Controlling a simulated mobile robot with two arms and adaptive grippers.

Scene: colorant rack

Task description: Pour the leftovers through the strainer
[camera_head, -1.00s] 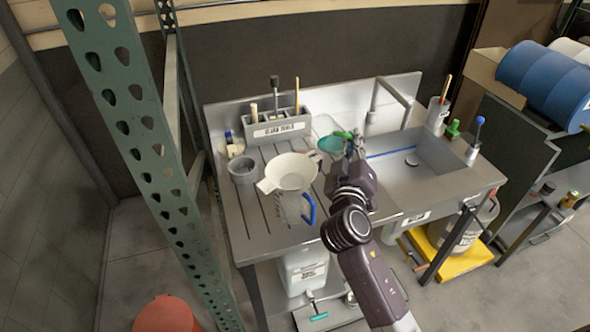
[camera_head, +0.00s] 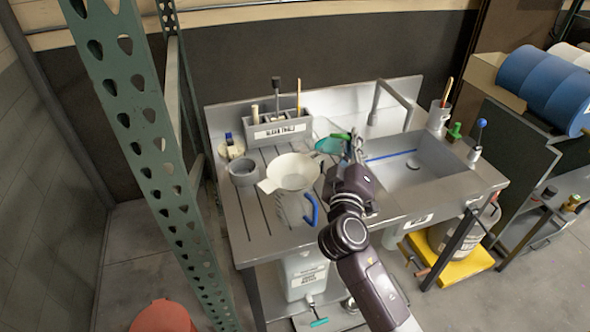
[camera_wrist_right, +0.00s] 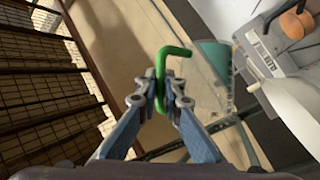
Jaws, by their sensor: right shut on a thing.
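A clear jug with teal contents and a green handle (camera_head: 328,146) is held above the counter, just behind and right of the white strainer. Its handle (camera_wrist_right: 172,52) and clear body (camera_wrist_right: 214,72) show in the right wrist view. My right gripper (camera_head: 350,150) is shut on the green handle; its fingers (camera_wrist_right: 162,98) close around it in the wrist view. The white strainer (camera_head: 292,172) sits on top of a clear jug with a blue handle (camera_head: 311,209). The strainer also shows in the wrist view (camera_wrist_right: 292,100). Any flow from the held jug cannot be made out. My left gripper is out of view.
A grey tool holder (camera_head: 279,131) stands behind the strainer. A grey cup (camera_head: 243,172) stands to its left. The sink basin (camera_head: 425,168) lies to the right. A green rack post (camera_head: 150,150) rises in the left foreground. A white canister (camera_head: 303,270) stands below the counter.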

